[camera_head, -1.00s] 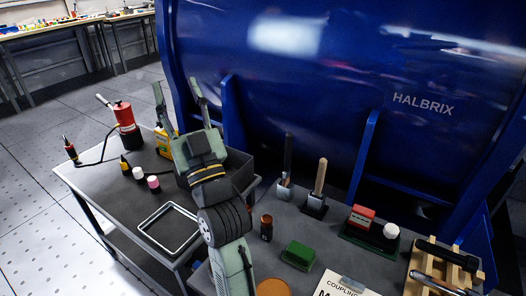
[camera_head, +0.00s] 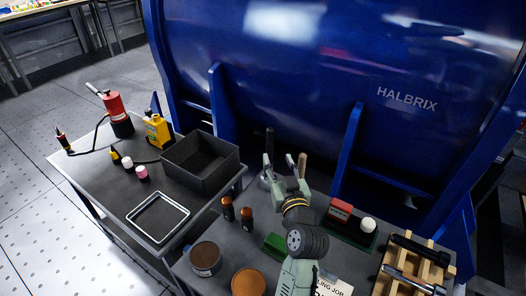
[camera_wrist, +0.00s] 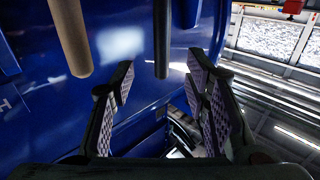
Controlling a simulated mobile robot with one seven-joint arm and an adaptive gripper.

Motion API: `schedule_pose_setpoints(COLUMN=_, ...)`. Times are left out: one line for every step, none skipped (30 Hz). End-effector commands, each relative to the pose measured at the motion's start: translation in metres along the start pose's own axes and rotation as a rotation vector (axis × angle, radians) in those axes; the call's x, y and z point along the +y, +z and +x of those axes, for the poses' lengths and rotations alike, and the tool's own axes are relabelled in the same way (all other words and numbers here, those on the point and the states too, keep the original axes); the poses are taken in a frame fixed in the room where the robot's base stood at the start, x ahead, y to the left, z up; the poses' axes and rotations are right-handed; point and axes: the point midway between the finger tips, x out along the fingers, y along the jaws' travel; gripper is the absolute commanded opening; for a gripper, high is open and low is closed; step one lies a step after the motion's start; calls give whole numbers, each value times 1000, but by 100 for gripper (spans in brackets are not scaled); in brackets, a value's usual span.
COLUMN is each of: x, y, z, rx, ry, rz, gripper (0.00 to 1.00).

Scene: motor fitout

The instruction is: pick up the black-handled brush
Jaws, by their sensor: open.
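The black-handled brush stands upright near the back of the table, by the blue tank. Its dark handle (camera_head: 269,143) shows just behind my gripper in the head view; its lower part is mostly hidden. In the wrist view the black handle (camera_wrist: 162,40) comes down from the top edge, its end in line with the gap between my fingers. My gripper (camera_head: 279,158) is open and empty, close to the handle. Its fingers also show in the wrist view (camera_wrist: 160,80), spread either side of the gap. I cannot tell whether they touch the handle.
A wooden-handled brush (camera_head: 302,165) stands close on the right; its handle also shows in the wrist view (camera_wrist: 72,38). The blue tank (camera_head: 300,80) rises behind. Brown bottles (camera_head: 246,217), a green block (camera_head: 277,245) and a red block (camera_head: 340,210) are nearby. A dark bin (camera_head: 215,180) stands left.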

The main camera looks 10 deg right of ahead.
Motion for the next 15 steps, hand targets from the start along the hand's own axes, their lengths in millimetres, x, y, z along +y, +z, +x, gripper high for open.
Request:
schedule_pose_setpoints(x=-1, y=-3, z=9, rx=1, ry=-4, rz=0, gripper=43)
schedule_pose_setpoints(x=-2, y=-3, z=15, rx=1, ry=-4, rz=0, gripper=43)
schedule_pose_setpoints(x=-2, y=-4, z=21, rx=2, ry=-5, rz=0, gripper=43)
schedule_pose_setpoints(x=-2, y=-3, z=26, rx=2, ry=-4, rz=1, gripper=43)
schedule_pose_setpoints(x=-2, y=-3, z=31, rx=3, ry=-3, rz=1, gripper=43)
schedule_pose_setpoints(x=-1, y=-3, z=36, rx=2, ry=-3, rz=1, gripper=43)
schedule_pose_setpoints(x=-1, y=-3, z=39, rx=2, ry=-3, rz=0, gripper=43)
schedule_pose_setpoints(x=-2, y=-3, z=42, rx=2, ry=-3, rz=0, gripper=43)
schedule_pose_setpoints(x=-2, y=-2, z=45, rx=1, ry=-3, rz=0, gripper=43)
schedule_pose_setpoints(x=-2, y=-2, z=46, rx=1, ry=-3, rz=1, gripper=43)
schedule_pose_setpoints(x=-2, y=-2, z=48, rx=1, ry=-3, rz=0, gripper=43)
schedule_pose_setpoints(x=-2, y=-3, z=51, rx=2, ry=-4, rz=0, gripper=43)
schedule_pose_setpoints(x=-3, y=-3, z=54, rx=3, ry=-4, rz=1, gripper=43)
schedule_pose_setpoints(x=-3, y=-4, z=58, rx=3, ry=-4, rz=1, gripper=43)
schedule_pose_setpoints(x=-3, y=-4, z=64, rx=3, ry=-5, rz=1, gripper=43)
